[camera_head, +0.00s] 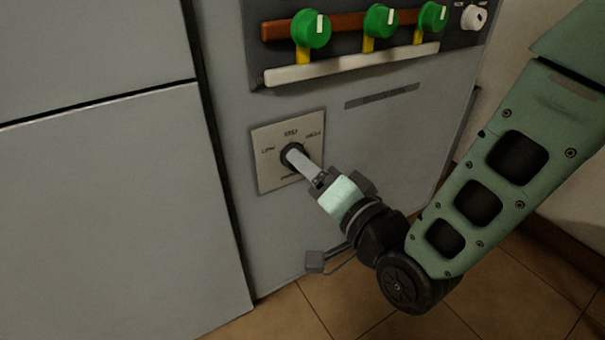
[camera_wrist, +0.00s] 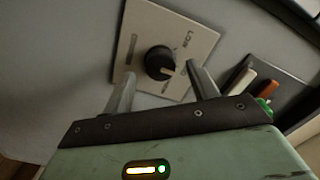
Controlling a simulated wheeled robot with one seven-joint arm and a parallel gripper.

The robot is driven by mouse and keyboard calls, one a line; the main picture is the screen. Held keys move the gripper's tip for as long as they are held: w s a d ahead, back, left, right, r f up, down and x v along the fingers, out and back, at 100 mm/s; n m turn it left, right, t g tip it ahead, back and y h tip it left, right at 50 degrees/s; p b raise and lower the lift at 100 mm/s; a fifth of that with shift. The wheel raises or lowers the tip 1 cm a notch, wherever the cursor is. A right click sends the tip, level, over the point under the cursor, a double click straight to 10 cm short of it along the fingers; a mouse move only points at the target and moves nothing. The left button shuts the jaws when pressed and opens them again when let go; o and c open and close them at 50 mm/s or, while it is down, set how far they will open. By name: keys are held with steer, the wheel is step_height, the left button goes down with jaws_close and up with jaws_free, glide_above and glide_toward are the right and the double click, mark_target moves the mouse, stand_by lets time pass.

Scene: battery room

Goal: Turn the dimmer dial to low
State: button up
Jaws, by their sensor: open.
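The dimmer dial is a round black knob (camera_wrist: 159,62) on a square pale plate (camera_wrist: 203,43). In the head view the plate (camera_head: 270,172) is on the grey cabinet front, with labels at left, top and right; the left one seems to read LOW. A finger hides much of the dial (camera_head: 286,151) there. In the wrist view the knob has a small white mark on its lower right side; the setting it points to is hard to tell. My gripper (camera_wrist: 161,70) is open, its fingers on either side of the knob; contact is unclear. It also shows in the head view (camera_head: 298,157).
Above the plate is a dark panel with green knobs (camera_head: 311,29) on yellow stems, a brown bar (camera_head: 341,24) and a pale bar (camera_head: 352,63). A small white knob (camera_head: 473,17) is at its right. A grey cabinet door (camera_head: 110,210) is at left; the tiled floor (camera_head: 500,290) is below.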

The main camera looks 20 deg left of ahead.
steer(key=shift+b+x, duration=0.3)
steer(key=shift+x, duration=1.1)
steer(key=shift+c, duration=0.3)
steer(key=c, duration=0.9)
steer(key=shift+c, duration=0.2)
steer(key=shift+n, duration=0.4)
steer(key=n+p, duration=0.1)
steer(key=n, duration=0.9)
steer(key=shift+n+h+p, duration=0.3)
steer(key=shift+n+p, duration=0.1)
